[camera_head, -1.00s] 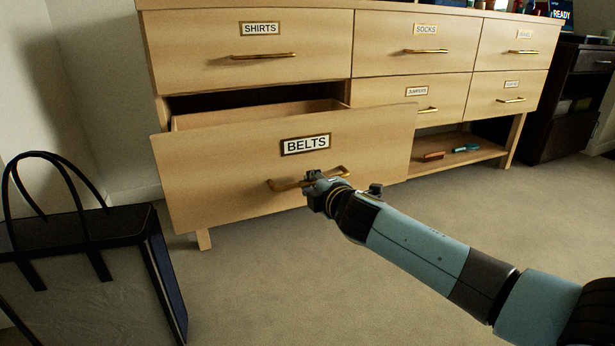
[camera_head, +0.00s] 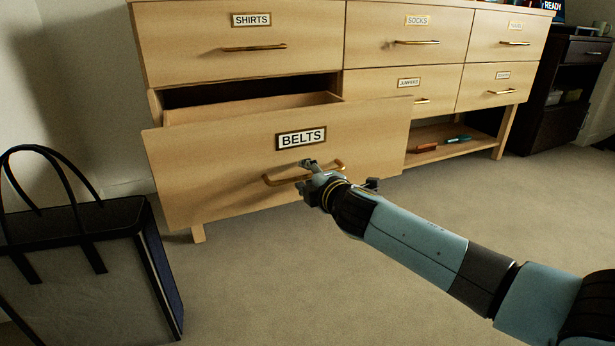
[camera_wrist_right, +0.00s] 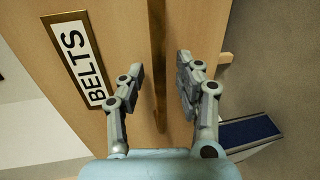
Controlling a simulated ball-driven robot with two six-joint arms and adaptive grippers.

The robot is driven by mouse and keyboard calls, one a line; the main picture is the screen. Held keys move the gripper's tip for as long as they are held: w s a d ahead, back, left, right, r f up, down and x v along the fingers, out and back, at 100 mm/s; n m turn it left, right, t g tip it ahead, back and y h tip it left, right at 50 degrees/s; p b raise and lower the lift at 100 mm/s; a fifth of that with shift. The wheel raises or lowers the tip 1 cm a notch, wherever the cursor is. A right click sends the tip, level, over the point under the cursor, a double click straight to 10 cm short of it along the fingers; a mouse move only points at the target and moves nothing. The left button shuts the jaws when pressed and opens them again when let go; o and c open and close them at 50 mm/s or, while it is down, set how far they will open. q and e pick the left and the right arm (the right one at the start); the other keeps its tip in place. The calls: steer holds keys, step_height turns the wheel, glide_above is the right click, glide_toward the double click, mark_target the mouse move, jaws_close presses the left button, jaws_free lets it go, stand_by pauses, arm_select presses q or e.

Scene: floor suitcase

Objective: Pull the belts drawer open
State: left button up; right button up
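The belts drawer (camera_head: 230,165) is the lower left drawer of a light wood dresser. It stands pulled out, with its open inside showing behind the front. Its brass handle (camera_head: 276,181) sits below the BELTS label. My right gripper (camera_head: 306,175) is at the right part of this handle. In the right wrist view the two fingers of my right gripper (camera_wrist_right: 160,70) are spread, with the handle (camera_wrist_right: 158,45) running between them and a gap visible on both sides. The drawer front also shows in the right wrist view (camera_wrist_right: 120,30). My left gripper is in neither view.
A dark-handled bag (camera_head: 75,270) stands on the carpet at the left, near the drawer. The dresser's other drawers, such as the shirts drawer (camera_head: 190,45), are shut. A low open shelf (camera_head: 450,151) holds small items at the right. The carpet in front is free.

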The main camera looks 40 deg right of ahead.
steer(key=shift+s, duration=0.1)
steer(key=v, duration=1.1)
steer(key=shift+s+a, duration=0.15)
steer(key=shift+s, duration=0.2)
